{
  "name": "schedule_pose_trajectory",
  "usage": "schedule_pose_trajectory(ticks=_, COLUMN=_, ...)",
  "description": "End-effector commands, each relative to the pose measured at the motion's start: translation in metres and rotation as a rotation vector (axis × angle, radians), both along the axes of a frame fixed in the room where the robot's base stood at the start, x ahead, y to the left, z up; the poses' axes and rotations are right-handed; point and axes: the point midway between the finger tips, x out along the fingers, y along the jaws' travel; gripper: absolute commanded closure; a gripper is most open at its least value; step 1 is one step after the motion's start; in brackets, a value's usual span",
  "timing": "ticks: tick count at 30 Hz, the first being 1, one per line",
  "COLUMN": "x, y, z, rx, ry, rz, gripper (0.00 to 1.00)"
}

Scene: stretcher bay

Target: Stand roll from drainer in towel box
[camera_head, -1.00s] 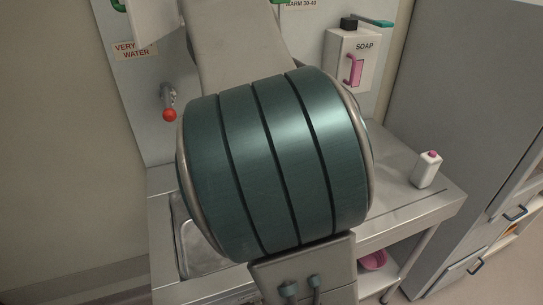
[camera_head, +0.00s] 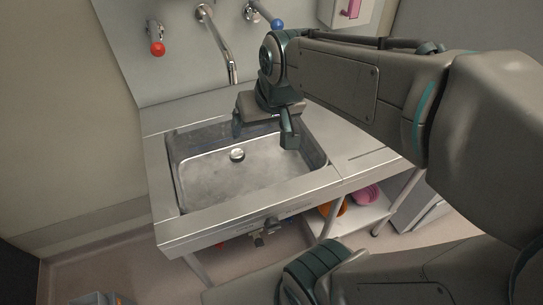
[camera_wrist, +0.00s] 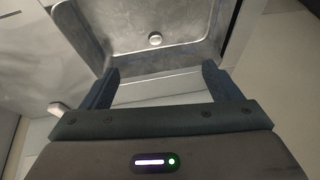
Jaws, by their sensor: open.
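My gripper (camera_head: 263,132) is open and empty above the back right part of the metal sink (camera_head: 185,188). Its two fingers point down, apart from each other. In the wrist view the open fingers (camera_wrist: 160,73) frame the sink's edge, with the basin and drain beyond. The sink holds nothing that I can make out. No roll, drainer or towel box can be made out in either current view. My arm hides much of the right side in the head view.
A red-knobbed tap (camera_head: 157,48), a spout (camera_head: 233,72) and a blue-knobbed tap (camera_head: 277,23) stick out from the wall behind the sink. A pink bowl (camera_head: 366,194) and an orange item (camera_head: 334,207) sit on the shelf below. A small white object (camera_wrist: 57,108) shows at left in the wrist view.

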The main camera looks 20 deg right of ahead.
Motion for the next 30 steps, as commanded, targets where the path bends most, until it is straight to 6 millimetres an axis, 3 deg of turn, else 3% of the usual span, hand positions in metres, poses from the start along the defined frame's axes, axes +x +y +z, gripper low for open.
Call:
schedule_pose_trajectory(ticks=3, x=-0.040, y=0.004, z=-0.021, rx=-0.053, ry=0.072, rz=0.020, gripper=0.16)
schedule_pose_trajectory(ticks=9, x=-0.068, y=0.007, z=-0.038, rx=-0.099, ry=0.131, rz=0.037, gripper=0.16)
schedule_pose_trajectory(ticks=30, x=-0.069, y=0.007, z=-0.038, rx=-0.100, ry=0.133, rz=0.038, gripper=0.16)
